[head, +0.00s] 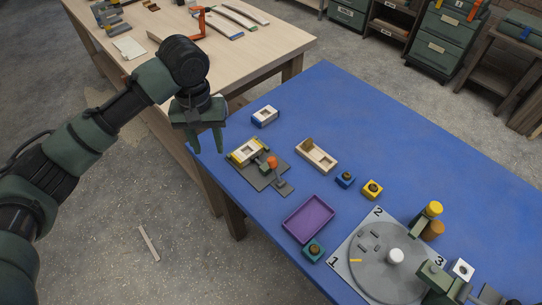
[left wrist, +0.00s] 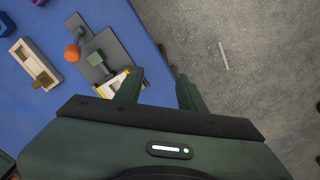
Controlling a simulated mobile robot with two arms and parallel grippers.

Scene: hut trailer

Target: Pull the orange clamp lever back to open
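The clamp's orange knob (head: 272,161) sits on a dark grey fixture plate (head: 262,180) on the blue table, beside a yellow-edged block with a white part (head: 248,151). In the left wrist view the orange knob (left wrist: 72,52) is at the upper left, on the end of a short lever beside the grey plate (left wrist: 103,43). My left gripper (head: 207,142) is open and empty, fingers pointing down, left of the fixture near the table's edge. Its spread fingers also show in the left wrist view (left wrist: 158,90), apart from the knob. My right gripper is not seen.
A numbered turntable (head: 358,278) with green fixtures stands at lower right. A wooden workbench (head: 268,54) is behind.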

